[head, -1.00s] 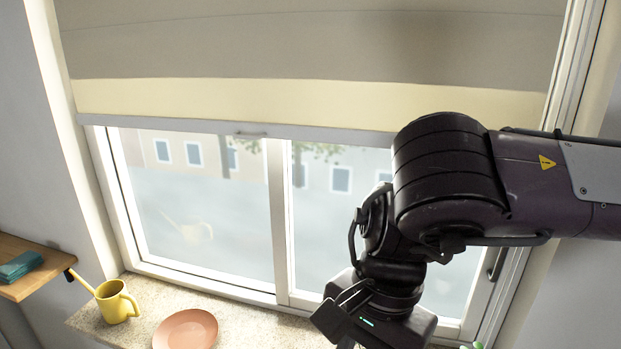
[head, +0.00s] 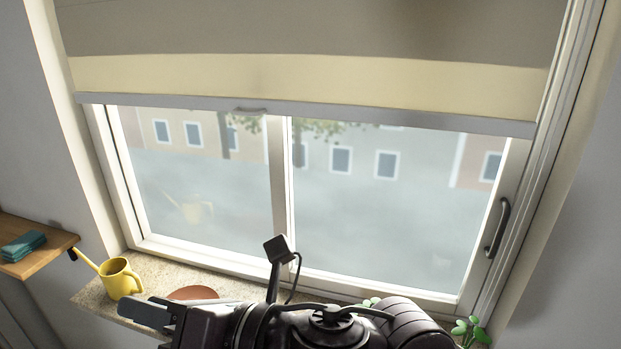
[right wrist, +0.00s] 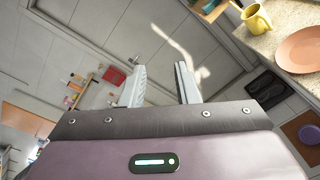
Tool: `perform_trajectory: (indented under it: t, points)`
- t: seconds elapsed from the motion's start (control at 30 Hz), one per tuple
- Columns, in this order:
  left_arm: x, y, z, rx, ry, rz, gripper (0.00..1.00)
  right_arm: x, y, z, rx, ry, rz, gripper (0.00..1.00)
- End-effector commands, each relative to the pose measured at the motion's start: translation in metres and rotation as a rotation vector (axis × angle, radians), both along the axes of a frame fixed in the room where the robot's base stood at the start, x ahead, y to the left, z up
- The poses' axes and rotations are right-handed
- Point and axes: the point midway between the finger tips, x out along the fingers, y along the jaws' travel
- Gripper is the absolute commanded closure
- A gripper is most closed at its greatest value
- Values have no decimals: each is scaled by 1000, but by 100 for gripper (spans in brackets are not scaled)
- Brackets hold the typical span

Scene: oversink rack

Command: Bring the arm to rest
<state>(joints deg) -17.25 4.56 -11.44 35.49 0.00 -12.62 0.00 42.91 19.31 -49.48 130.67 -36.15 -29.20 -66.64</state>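My right arm lies low across the bottom of the head view, in front of the window sill. My right gripper (head: 140,312) points left there, just below the yellow watering can and close to the terracotta plate in the picture. In the right wrist view the two fingers of my right gripper (right wrist: 160,68) stand apart with nothing between them. The floor and lower room show beyond them. My left gripper is in neither view.
The yellow watering can (head: 120,280) and terracotta plate (head: 193,293) are on the stone sill (head: 92,292). A wooden shelf (head: 50,257) with a teal cloth (head: 24,244) is at left. Green leaves (head: 470,330) show at lower right.

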Motion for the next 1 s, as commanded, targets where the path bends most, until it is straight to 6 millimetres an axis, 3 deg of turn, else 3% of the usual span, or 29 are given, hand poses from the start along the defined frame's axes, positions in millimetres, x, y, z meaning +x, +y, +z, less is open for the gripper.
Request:
perform_trajectory:
  t: [0.13,0.23,0.33,0.43,0.6,0.7,1.0]
  points:
    - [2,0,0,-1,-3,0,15,51,-42,-10,229,448,-293,72]
    - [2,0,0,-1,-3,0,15,83,-84,-37,380,754,-509,72]
    - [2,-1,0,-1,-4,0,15,104,-133,-79,534,1058,-740,72]
    - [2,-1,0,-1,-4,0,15,108,-186,-134,690,1346,-991,72]
    - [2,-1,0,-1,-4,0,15,81,-261,-216,916,1697,-1387,72]
    - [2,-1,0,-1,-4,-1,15,56,-292,-250,1016,1820,-1575,72]
    - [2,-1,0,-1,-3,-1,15,-22,-355,-315,1258,2010,-2057,72]
